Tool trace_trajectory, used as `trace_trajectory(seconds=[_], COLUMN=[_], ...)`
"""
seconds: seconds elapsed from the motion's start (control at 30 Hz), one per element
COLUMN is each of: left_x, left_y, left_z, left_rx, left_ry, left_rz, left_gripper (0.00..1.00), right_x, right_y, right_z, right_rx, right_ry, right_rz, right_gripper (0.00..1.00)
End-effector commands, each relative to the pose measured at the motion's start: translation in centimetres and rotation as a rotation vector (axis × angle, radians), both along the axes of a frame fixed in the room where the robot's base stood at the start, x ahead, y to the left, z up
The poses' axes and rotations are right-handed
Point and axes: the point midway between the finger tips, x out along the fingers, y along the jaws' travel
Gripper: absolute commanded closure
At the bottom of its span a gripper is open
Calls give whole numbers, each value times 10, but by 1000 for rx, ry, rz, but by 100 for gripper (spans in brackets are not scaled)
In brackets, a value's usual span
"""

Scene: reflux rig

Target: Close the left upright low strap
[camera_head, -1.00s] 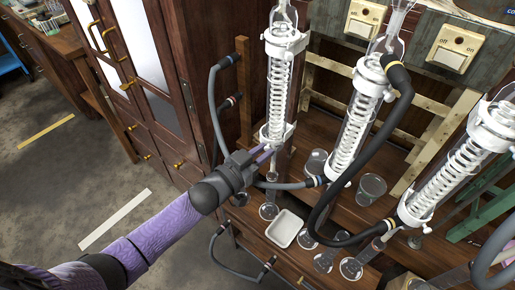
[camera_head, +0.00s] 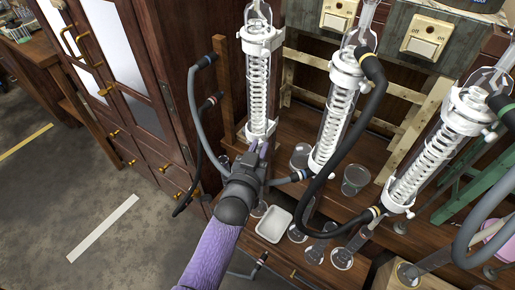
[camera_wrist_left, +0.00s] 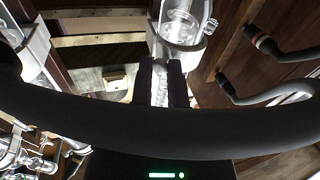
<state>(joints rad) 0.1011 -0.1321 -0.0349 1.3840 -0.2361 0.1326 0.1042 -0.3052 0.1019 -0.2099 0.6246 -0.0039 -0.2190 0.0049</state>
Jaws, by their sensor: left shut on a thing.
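The left upright is a clear glass condenser with a white coil (camera_head: 258,85), standing at the left of the row of three. Its white low strap (camera_head: 262,133) sits around its lower end. My left gripper (camera_head: 257,152) is just below and in front of this strap, its fingers pointing up at it. In the left wrist view the two dark fingers (camera_wrist_left: 161,85) are close together with a pale ridged piece between them, just below the strap's white ring (camera_wrist_left: 182,45). The gripper hides part of the strap's front, so its latch is hard to see. My right gripper is not in view.
Two more condensers, the middle one (camera_head: 338,105) and the right one (camera_head: 437,150), stand to the right. A black hose (camera_head: 335,175) loops in front of them. A grey hose (camera_head: 193,110) hangs at the left. A white tray (camera_head: 273,224) and glass flasks are below.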

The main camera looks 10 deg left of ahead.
Motion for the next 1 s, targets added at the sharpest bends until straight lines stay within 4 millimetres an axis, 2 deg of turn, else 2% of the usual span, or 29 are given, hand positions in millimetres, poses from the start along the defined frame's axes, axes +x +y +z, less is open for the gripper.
trace_trajectory(seconds=[0.2,0.23,0.37,0.63,0.73,0.83,1.0], left_x=[0,0,0,0,-8,-27,-71], left_y=[0,0,0,0,1,2,5], left_z=[0,0,0,0,1,3,2], left_rx=[0,0,0,0,0,1,1], left_ry=[1,0,0,0,1,3,4], left_rz=[-1,-1,-1,-1,-1,-1,-1], left_gripper=[100,73,46,44,44,44,44], right_x=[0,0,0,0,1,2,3], right_y=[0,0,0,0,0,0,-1], right_z=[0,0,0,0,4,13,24], right_rx=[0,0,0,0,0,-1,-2], right_ry=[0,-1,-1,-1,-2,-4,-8], right_rz=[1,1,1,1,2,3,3], right_gripper=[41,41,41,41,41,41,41])
